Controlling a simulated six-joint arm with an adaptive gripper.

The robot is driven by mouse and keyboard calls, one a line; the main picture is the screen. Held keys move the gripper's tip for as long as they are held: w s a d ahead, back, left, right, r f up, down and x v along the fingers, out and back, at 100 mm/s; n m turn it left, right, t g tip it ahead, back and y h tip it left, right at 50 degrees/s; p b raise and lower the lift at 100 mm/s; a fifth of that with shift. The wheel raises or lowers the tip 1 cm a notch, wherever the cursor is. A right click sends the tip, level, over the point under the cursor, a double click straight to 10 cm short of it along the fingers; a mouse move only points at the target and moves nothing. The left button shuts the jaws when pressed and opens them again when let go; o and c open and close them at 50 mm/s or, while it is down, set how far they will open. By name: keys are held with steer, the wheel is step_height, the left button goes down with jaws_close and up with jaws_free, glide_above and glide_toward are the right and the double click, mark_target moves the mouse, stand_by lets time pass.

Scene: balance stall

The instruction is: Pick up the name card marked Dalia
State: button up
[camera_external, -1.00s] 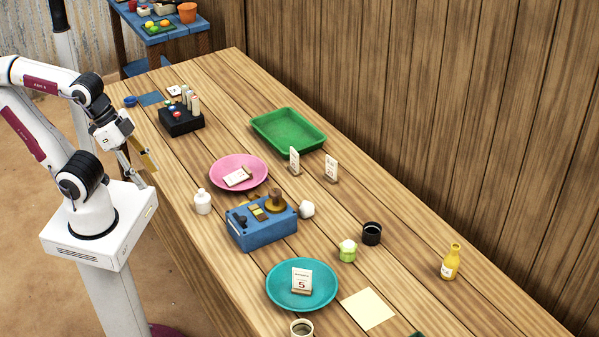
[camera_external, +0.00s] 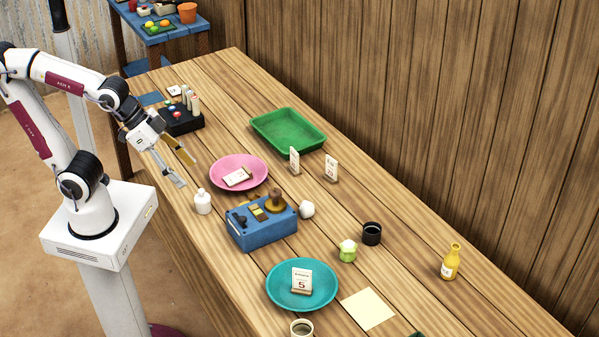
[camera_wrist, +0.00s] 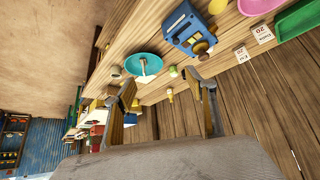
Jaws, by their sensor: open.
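Two small white name cards stand upright in wooden holders near the green tray, a left one (camera_external: 294,160) and a right one (camera_external: 331,169). A third card (camera_external: 238,177) lies on the pink plate, and a fourth (camera_external: 301,279) stands on the teal plate with a 5 on it. In the wrist view, one standing card (camera_wrist: 263,33) seems to read 20, beside another card (camera_wrist: 242,54). The names are too small to read surely, so I cannot tell which is Dalia. My gripper (camera_external: 187,171) is open and empty, left of the pink plate, apart from every card.
The green tray (camera_external: 288,114), pink plate (camera_external: 256,165), teal plate (camera_external: 278,295) and blue box (camera_external: 262,236) are on the table. A white bottle (camera_external: 203,202) stands near my gripper. A wooden wall (camera_external: 450,130) lines the far side. A yellow bottle (camera_external: 451,262) stands far right.

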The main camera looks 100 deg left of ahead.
steer(key=w+a+f+n+t+y, duration=0.2)
steer(key=w+a, duration=0.7)
steer(key=w+a+f+n+t+y, duration=0.1)
steer(key=w+a+f+n+y, duration=0.15)
steer(key=w+a, duration=0.7)
steer(key=s+a+f+n+y, duration=0.1)
steer(key=a+f+y, duration=0.1)
steer(key=a, duration=0.5)
steer(key=s+a+f+n+y, duration=0.1)
steer(key=a+f+y, duration=0.1)
steer(key=a+f, duration=0.3)
steer(key=s+a+f+n+t+y, duration=0.1)
steer(key=a+f, duration=0.3)
steer(key=a, duration=0.5)
steer(key=shift+a+y, duration=0.4)
steer(key=shift+y, duration=0.15)
steer(key=shift+s+r, duration=0.1)
steer(key=shift+f, duration=1.55)
steer(key=shift+f, duration=0.1)
